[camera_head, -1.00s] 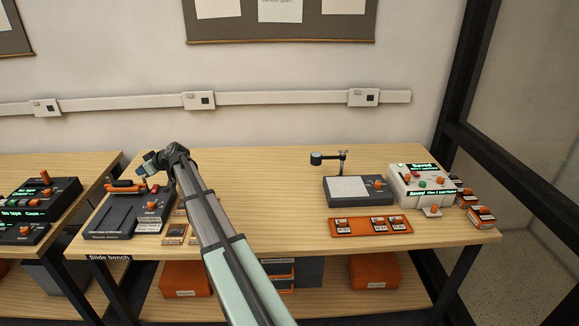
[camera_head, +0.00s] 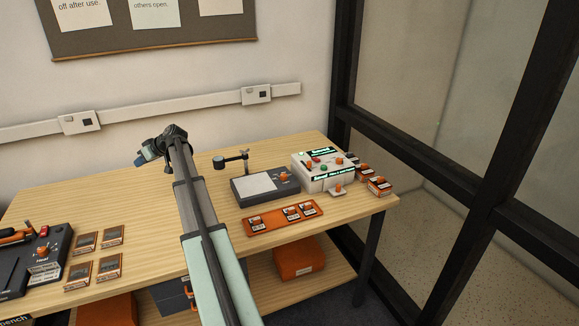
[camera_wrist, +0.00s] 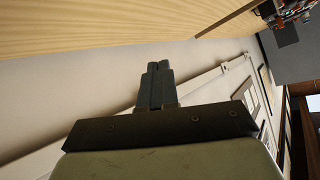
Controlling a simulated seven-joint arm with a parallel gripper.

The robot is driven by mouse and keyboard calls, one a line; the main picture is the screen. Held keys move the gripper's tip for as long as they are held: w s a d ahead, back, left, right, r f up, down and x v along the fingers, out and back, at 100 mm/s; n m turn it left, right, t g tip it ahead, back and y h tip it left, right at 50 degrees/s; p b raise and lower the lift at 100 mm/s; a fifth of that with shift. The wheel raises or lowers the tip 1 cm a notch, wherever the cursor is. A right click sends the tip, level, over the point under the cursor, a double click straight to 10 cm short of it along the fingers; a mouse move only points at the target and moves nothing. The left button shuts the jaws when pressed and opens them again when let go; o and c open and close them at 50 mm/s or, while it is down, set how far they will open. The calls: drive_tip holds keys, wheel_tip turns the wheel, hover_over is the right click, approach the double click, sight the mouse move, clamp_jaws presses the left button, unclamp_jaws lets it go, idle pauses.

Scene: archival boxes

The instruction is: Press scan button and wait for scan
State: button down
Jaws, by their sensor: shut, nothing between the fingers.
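A pale scanner-like box (camera_head: 322,172) stands at the right end of the wooden bench, with lit green displays and red, orange and green controls on top. Which control is the scan button cannot be read. My gripper (camera_head: 142,160) is raised over the bench in the head view, to the left of the box and well apart from it. In the wrist view my gripper (camera_wrist: 158,66) has its fingers together with nothing between them, the bench top and wall beyond.
A dark device with a light plate (camera_head: 258,187) and a small lamp arm stands left of the box. An orange tray (camera_head: 270,222) with several slides lies in front. Several slides and a dark device (camera_head: 40,262) sit at left. A dark window frame borders the right.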

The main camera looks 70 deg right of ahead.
drive_tip(key=s+d+r+m+h, duration=0.1)
drive_tip(key=s+d+r+m, duration=0.15)
drive_tip(key=s+d, duration=1.25)
wheel_tip(320, 180, up, 3)
drive_tip(key=m+g+h, duration=0.2)
drive_tip(key=m+h, duration=0.1)
drive_tip(key=m, duration=0.5)
hover_over(326, 167)
drive_tip(key=shift+d+r, duration=0.15)
drive_tip(key=shift+r, duration=0.05)
drive_tip(key=shift+f, duration=4.45)
drive_tip(key=shift+f, duration=0.15)
drive_tip(key=shift+f, duration=0.25)
